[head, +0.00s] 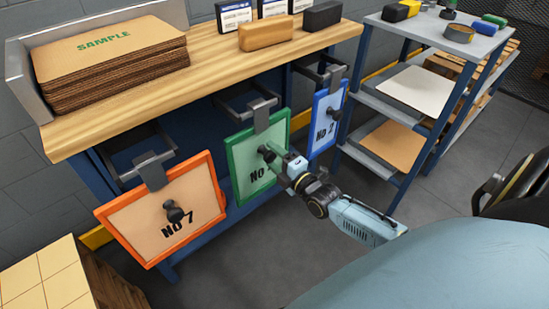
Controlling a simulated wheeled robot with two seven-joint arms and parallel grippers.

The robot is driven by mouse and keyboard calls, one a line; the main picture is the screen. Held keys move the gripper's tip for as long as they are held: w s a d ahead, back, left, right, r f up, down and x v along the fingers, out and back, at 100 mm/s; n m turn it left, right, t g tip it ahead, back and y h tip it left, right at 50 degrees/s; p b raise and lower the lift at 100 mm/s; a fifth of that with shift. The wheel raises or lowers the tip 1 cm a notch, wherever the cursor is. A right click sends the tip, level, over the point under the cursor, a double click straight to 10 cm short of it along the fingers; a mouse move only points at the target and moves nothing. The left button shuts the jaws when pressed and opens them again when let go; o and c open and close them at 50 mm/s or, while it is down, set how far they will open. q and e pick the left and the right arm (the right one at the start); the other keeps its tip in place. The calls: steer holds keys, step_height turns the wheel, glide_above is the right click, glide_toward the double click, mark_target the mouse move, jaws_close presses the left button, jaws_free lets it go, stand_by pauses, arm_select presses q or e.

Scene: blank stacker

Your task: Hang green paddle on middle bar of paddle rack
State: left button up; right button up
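The green paddle (243,163) hangs upright below the workbench, at the middle bar (247,103) of the paddle rack. Its grey hook (262,114) meets that bar; whether it bears the full weight cannot be told. A dark knob (267,153) sticks out from its face. My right gripper (280,160) is at this knob, covering part of the paddle's number. Its fingertips are too small and hidden to show whether they grip the knob. My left gripper is out of view.
An orange paddle (130,218) hangs on the left bar and a blue paddle (323,138) on the right bar, close beside the green one. The wooden benchtop (220,62) lies above. A blue-legged shelf (455,42) stands right; a crate (42,275) stands front left.

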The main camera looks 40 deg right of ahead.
steer(key=shift+s+f, duration=0.15)
steer(key=shift+f, duration=0.15)
steer(key=shift+s, duration=0.2)
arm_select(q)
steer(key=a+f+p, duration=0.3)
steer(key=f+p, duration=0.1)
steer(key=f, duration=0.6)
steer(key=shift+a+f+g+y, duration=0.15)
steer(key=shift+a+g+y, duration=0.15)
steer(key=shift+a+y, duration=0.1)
arm_select(e)
steer(key=s+d, duration=0.1)
steer(key=s, duration=1.1)
steer(key=shift+s+r, duration=0.2)
steer(key=shift+s, duration=0.15)
